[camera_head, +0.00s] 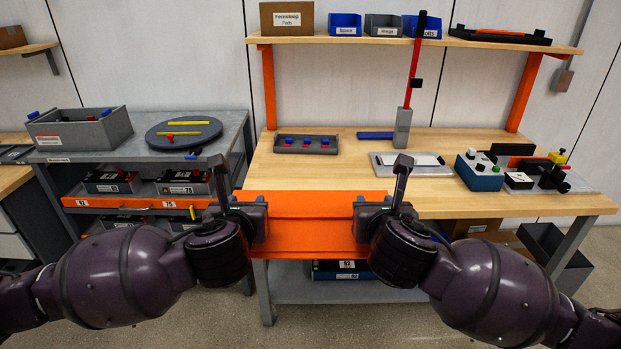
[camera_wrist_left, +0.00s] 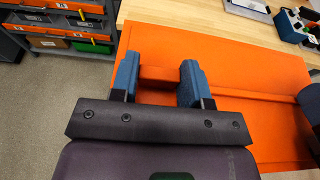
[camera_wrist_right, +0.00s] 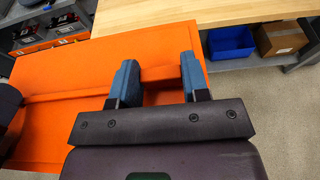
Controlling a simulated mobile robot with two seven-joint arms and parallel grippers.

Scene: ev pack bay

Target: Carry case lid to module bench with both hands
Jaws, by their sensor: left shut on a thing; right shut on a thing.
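The case lid (camera_head: 310,226) is a flat orange panel with a ridge across it. It is held between my two grippers at the front edge of the wooden module bench (camera_head: 345,174); the head view cannot tell whether it touches the bench. My left gripper (camera_head: 258,219) is shut on the lid's left end, and the left wrist view shows its blue fingers around an orange grip (camera_wrist_left: 160,78). My right gripper (camera_head: 362,217) is shut on the lid's right end, with its blue fingers around another orange grip (camera_wrist_right: 160,75).
On the bench stand a grey tray (camera_head: 306,148) with red and blue parts, a red-handled press (camera_head: 404,120), a metal plate (camera_head: 385,170) and a blue control box (camera_head: 479,172). A grey cart (camera_head: 226,136) is at left. The bench's middle front is clear.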

